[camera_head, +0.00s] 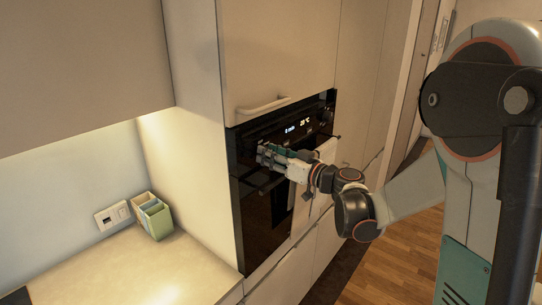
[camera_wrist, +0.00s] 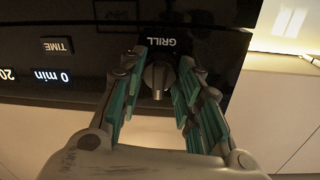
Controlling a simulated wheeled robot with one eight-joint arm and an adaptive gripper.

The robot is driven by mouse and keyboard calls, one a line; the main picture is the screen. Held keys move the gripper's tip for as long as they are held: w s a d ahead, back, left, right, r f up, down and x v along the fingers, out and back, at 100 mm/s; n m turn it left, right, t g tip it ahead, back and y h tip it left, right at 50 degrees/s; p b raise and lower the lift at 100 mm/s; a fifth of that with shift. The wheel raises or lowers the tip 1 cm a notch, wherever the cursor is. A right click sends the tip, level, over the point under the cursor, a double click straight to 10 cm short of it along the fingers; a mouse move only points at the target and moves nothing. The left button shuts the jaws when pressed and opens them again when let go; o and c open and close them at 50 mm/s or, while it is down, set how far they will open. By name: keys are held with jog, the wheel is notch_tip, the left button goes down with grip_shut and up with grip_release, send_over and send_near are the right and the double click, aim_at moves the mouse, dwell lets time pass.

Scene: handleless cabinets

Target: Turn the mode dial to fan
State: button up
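The mode dial (camera_wrist: 157,80) is a small round metallic knob on the black oven panel, seen in the wrist view. A label reading GRILL (camera_wrist: 168,42), upside down in this view, shows beside it. In the head view my gripper (camera_head: 263,151) is at the left part of the oven (camera_head: 262,215) front and hides the dial.
The oven display (camera_head: 297,127) is lit; the wrist view shows TIME (camera_wrist: 57,46) and 0 min. A cabinet handle (camera_head: 262,106) sits above the oven. A countertop (camera_head: 130,270) with a green box (camera_head: 153,217) lies to the left. Wooden floor (camera_head: 405,255) is at the right.

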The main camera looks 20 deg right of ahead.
jog(key=c, duration=0.3)
jog(key=shift+m, duration=0.4)
jog(key=m+b, duration=0.2)
jog(key=m, duration=0.3)
jog(key=m+b, duration=0.1)
jog(key=m, duration=0.4)
jog(key=shift+m+g, duration=0.3)
jog(key=m+b, duration=0.1)
jog(key=m, duration=0.5)
jog(key=shift+d, duration=0.1)
jog(key=m, duration=0.2)
jog(key=m+b, duration=0.1)
jog(key=m, duration=0.2)
jog(key=shift+g+y, duration=0.3)
jog(key=shift+m, duration=0.4)
